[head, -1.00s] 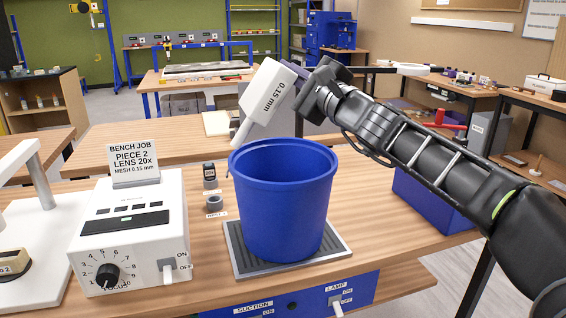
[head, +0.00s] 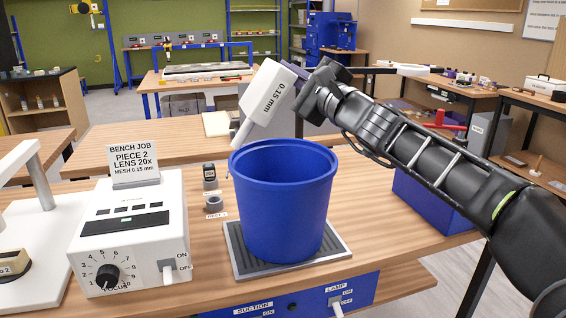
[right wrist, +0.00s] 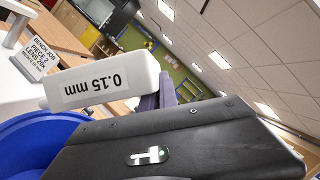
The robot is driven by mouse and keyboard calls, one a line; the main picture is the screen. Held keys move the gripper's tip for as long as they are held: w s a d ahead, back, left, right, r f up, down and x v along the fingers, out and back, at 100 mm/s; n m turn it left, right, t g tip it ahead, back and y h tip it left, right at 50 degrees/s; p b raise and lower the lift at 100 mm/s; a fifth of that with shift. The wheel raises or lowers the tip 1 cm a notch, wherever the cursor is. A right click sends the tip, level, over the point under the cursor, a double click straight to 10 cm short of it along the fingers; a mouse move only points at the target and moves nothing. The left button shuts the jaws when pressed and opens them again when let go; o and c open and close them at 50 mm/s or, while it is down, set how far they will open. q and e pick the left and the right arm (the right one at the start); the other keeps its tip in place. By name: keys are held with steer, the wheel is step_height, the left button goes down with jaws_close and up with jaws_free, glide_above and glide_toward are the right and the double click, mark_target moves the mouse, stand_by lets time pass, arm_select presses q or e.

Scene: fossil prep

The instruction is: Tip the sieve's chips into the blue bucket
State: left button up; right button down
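The sieve (head: 268,92) is a white block-like piece marked 0.15 mm, tilted steeply over the back left of the blue bucket's rim. It also shows in the right wrist view (right wrist: 105,80). My right gripper (head: 304,80) is shut on the sieve's right side and holds it in the air. The blue bucket (head: 283,205) stands upright on a grey ribbed mat. Its visible inner wall is bare, and its floor is hidden. I see no chips in either view; the sieve's inside is turned away. My left gripper is out of view.
A white control box (head: 132,235) with a dial and a BENCH JOB sign (head: 133,160) stands left of the bucket. Small dark items (head: 211,175) sit between them. A blue bin (head: 430,200) is at the right, behind my arm. The mat (head: 335,253) lies under the bucket.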

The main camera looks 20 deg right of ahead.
mark_target(272, 62)
steer(key=shift+a+r+n+p, duration=0.25)
steer(key=shift+r+n+p, duration=0.05)
steer(key=shift+p, duration=0.2)
steer(key=a+n+p, duration=0.1)
steer(key=a+r+n+g+p, duration=0.1)
steer(key=p, duration=0.1)
steer(key=shift+r+y, duration=0.15)
steer(key=shift+y, duration=0.25)
steer(key=shift+a+n, duration=0.25)
steer(key=shift+n, duration=0.25)
steer(key=shift+a+f, duration=0.15)
steer(key=shift+f, duration=0.05)
steer(key=shift+r+p, duration=0.1)
steer(key=shift+p, duration=0.25)
